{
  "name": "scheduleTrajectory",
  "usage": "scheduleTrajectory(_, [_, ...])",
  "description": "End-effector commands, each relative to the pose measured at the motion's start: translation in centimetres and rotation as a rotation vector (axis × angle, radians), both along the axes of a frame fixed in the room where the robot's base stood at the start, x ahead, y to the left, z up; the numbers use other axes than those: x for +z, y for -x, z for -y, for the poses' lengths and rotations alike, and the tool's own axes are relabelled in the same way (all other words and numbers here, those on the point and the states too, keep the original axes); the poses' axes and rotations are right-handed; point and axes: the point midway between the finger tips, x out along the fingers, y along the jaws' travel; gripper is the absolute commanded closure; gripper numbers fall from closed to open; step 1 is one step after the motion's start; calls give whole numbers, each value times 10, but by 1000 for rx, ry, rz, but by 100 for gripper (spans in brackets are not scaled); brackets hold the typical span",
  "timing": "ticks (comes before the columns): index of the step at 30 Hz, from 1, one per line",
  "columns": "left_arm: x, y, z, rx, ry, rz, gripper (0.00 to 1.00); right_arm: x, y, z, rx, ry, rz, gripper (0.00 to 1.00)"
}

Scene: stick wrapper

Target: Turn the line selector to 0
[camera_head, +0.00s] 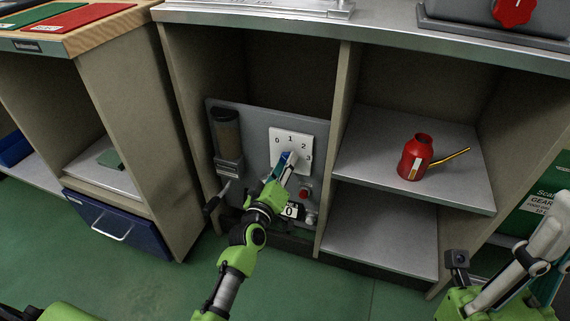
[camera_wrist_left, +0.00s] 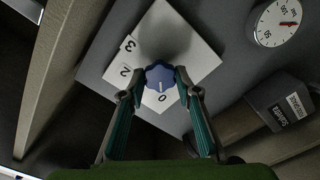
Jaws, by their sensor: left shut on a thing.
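The line selector is a blue knob (camera_wrist_left: 159,74) on a white square plate (camera_head: 303,136) marked 0, 1, 2 and 3, on a grey panel inside the cabinet. My left gripper (camera_head: 285,166) reaches the knob from the front and largely covers it in the head view. In the left wrist view its two fingers (camera_wrist_left: 160,82) are closed on opposite sides of the knob. The knob's white mark points down toward the 0. The 1 is hidden by a finger in this view.
The panel also carries a dark container (camera_head: 227,132), a black-handled lever (camera_head: 212,205), a red button (camera_head: 303,194) and a gauge (camera_wrist_left: 277,22). A cabinet divider (camera_head: 335,150) stands close on the right. A red oil can (camera_head: 412,160) sits on the neighbouring shelf.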

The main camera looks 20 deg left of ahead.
Motion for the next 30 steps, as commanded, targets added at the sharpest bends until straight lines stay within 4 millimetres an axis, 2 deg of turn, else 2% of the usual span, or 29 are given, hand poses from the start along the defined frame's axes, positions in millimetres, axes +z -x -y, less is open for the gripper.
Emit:
scheduleTrajectory(6, [0,0,-1,2,-1,1,91,0,0,0,0,0,0,100])
scheduleTrajectory(7, [0,0,-1,2,-1,1,65,0,0,0,0,0,0,100])
scheduleTrajectory(9, [0,0,-1,2,-2,1,53,0,0,0,0,0,0,100])
scheduleTrajectory(18, [0,0,-1,1,-2,1,53,1,0,1,-1,-2,4,100])
scheduleTrajectory(22, [0,8,-1,1,-1,1,53,1,0,1,-2,-2,4,100])
scheduleTrajectory(26, [-1,28,-1,1,-1,-2,53,1,0,1,-1,-2,3,100])
scheduleTrajectory(30, [-2,59,-3,1,-4,-3,53,0,0,0,-1,0,2,100])
